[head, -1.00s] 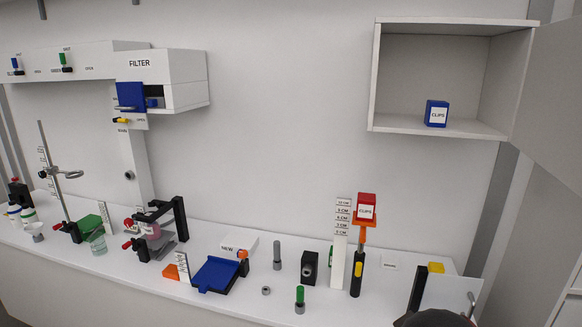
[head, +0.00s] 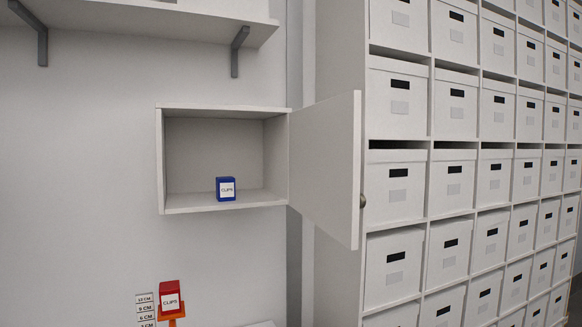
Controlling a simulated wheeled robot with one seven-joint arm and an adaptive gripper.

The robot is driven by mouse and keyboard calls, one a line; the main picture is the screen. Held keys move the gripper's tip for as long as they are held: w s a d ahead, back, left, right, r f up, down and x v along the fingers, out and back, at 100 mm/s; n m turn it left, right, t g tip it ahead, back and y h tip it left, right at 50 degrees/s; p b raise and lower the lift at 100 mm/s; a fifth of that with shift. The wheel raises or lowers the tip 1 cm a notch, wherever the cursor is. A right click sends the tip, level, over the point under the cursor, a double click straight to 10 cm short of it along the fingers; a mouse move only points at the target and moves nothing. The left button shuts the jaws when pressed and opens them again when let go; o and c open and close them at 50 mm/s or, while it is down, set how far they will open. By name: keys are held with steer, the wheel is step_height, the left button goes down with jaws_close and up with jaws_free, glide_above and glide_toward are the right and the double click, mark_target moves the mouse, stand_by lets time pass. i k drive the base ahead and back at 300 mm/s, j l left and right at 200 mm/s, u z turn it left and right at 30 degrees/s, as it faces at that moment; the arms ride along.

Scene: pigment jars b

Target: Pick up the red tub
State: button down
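The red tub (head: 168,288) has a white label reading CLIPS. It sits on an orange holder (head: 176,319) at the bottom of the head view, left of the middle. The lower part of the holder is cut off by the picture's edge. My gripper is not in view.
An open wall cupboard (head: 177,207) holds a blue CLIPS tub (head: 226,189); its door (head: 328,165) swings out to the right. A marked height scale (head: 145,305) stands just left of the red tub. Shelves of white boxes (head: 395,187) fill the right. A wall shelf (head: 150,22) is above.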

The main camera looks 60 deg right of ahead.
mark_target(169, 292)
steer(key=l, duration=2.4)
steer(key=k+l, duration=0.1)
